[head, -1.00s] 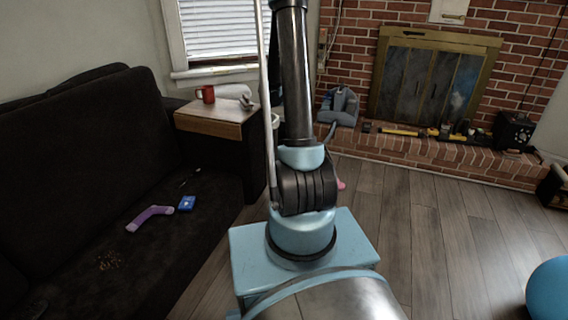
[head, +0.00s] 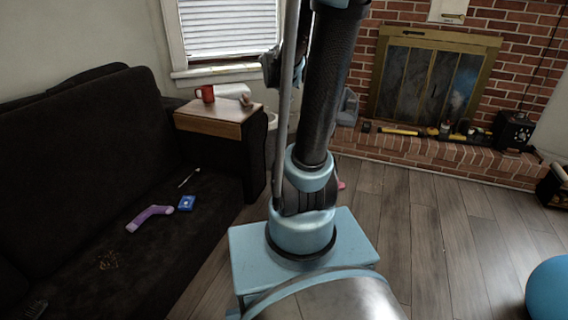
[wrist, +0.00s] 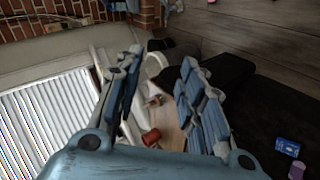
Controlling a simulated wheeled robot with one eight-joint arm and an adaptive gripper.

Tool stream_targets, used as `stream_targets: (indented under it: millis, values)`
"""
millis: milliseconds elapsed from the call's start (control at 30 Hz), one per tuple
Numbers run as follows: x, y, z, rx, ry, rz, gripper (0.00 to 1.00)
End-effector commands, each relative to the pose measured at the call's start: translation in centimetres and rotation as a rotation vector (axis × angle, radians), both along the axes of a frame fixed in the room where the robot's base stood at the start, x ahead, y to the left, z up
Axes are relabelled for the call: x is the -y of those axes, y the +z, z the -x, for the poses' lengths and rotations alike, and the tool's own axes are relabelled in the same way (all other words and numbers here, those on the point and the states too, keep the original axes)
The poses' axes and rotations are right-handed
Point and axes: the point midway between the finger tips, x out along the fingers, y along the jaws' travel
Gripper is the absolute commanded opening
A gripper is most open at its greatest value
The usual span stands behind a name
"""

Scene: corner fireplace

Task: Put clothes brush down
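A small tan thing (head: 246,100) lies on the wooden side table (head: 207,124). It may be the clothes brush, but it is too small to be sure. In the wrist view it shows as a small brownish shape (wrist: 154,100) on the tabletop, seen through the gap between my fingers. My gripper (wrist: 165,85) is open, its blue and grey fingers wide apart, with nothing visibly held. It points towards the side table and is apart from it. In the head view my arm mostly hides the gripper.
A red mug (head: 206,93) and a white thing (head: 232,89) stand on the side table. The dark sofa (head: 90,170) holds a purple curved thing (head: 149,217) and a blue box (head: 187,203). A brick hearth (head: 430,152) is behind. The floor at right is mostly clear.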

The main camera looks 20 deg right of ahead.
Motion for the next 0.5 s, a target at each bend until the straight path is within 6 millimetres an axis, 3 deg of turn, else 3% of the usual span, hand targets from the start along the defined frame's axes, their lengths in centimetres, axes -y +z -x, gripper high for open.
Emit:
stream_targets:
  millis: [100, 500]
  values:
    - [-0.8, -1.3, 4.2, -0.035, -0.077, -0.115, 0.36]
    - [-4.9, -6.6, 18.0, -0.189, -0.346, -0.485, 0.36]
